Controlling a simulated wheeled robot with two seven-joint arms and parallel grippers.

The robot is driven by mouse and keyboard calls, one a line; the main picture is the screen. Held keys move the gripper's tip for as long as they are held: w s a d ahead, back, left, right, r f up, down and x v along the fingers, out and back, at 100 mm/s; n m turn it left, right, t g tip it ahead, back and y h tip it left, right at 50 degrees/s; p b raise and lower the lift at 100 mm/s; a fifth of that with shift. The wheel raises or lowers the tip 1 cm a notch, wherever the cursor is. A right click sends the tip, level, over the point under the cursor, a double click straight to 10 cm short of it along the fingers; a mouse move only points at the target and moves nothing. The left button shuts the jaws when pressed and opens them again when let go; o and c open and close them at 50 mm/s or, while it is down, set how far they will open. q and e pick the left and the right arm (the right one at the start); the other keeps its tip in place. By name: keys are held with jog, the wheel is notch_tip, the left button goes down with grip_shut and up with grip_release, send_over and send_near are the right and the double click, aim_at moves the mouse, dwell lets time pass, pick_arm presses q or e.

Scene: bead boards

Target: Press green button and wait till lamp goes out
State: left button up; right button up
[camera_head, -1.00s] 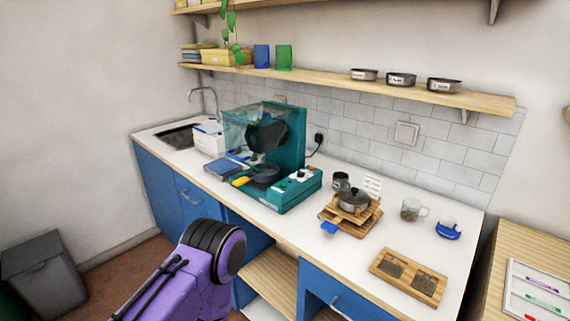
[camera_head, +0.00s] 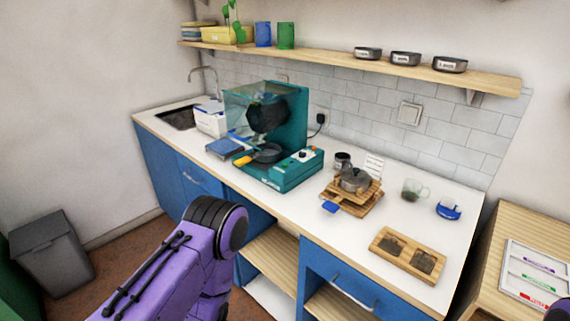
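A teal machine (camera_head: 298,113) with a clear hood and a dark drum stands on the white counter. Its low front base (camera_head: 291,177) has a panel with small light and dark controls and a tiny reddish spot. The controls are too small to tell a green button or a lamp's state for sure. My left arm (camera_head: 195,245) comes in from the bottom left, in front of the blue cabinets and apart from the machine. Its gripper does not show. Only a dark bit of my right arm shows at the bottom right corner; its gripper does not show.
A pan with a yellow handle (camera_head: 243,160) sits at the machine's front. To the right are a pot (camera_head: 355,179) on wooden boards, cups, a blue item (camera_head: 448,209) and a wooden tray (camera_head: 379,251). A shelf (camera_head: 440,86) hangs above. A bin (camera_head: 58,262) stands at left.

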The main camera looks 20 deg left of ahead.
pick_arm(q)
grip_shut()
dwell(1.9)
